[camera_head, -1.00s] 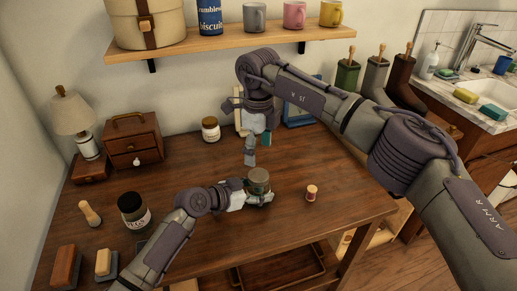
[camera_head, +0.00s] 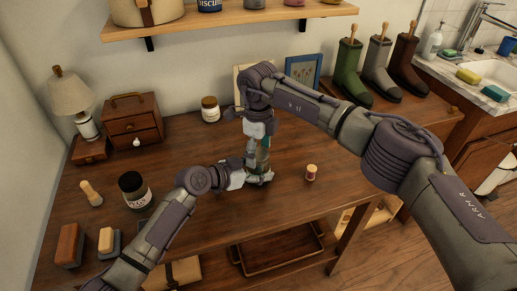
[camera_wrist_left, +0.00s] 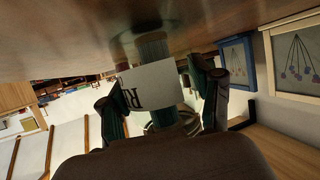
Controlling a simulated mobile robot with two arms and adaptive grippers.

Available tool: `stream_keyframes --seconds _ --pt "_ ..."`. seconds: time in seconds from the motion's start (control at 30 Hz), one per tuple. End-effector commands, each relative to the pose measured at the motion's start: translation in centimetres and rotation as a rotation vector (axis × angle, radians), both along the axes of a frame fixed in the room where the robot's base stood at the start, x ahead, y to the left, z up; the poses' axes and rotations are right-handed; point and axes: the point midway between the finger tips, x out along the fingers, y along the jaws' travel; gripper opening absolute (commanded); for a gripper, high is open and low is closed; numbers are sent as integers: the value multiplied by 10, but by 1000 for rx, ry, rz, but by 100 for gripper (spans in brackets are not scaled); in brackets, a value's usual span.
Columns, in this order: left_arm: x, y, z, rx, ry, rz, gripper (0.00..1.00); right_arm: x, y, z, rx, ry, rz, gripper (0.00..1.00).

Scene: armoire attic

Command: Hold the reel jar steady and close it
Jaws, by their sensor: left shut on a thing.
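The reel jar (camera_head: 262,164) stands upright on the wooden table in the head view, mostly hidden by my grippers. In the left wrist view, which is upside down, its greenish body (camera_wrist_left: 153,46) and a white label (camera_wrist_left: 150,86) with dark letters show. My left gripper (camera_head: 258,178) is shut on the jar, with its fingers on either side of it in the left wrist view (camera_wrist_left: 158,95). My right gripper (camera_head: 259,150) points down at the jar's top from above. Its fingers overlap the jar, so its opening and any contact are unclear. I cannot make out the lid.
A small red-topped spool (camera_head: 312,173) stands to the right of the jar. The front right of the table is clear.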

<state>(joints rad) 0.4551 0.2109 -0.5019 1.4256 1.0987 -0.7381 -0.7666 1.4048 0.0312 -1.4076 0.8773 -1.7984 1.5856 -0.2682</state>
Motion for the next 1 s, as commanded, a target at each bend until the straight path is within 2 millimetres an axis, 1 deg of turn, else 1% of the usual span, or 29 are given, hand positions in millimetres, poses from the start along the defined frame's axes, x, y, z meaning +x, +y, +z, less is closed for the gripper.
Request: stream_keyframes --seconds 0.03,0.27,0.3,0.33,0.53,0.57,0.7,1.0 --pt "0 0 0 0 0 0 0 0 0 0 0 0 0 66" --pt "0 0 0 0 0 0 0 0 0 0 0 0 0 27" --pt "0 0 0 0 0 0 0 0 0 0 0 0 0 21" --pt "0 0 0 0 0 0 0 0 0 0 0 0 0 16" --pt "0 0 0 0 0 0 0 0 0 0 1 0 -5 16" --pt "0 0 0 0 0 0 0 0 0 0 1 0 -5 63" --pt "0 0 0 0 0 0 0 0 0 1 1 0 -5 86" --pt "0 0 0 0 0 0 0 0 0 1 1 0 -6 87"
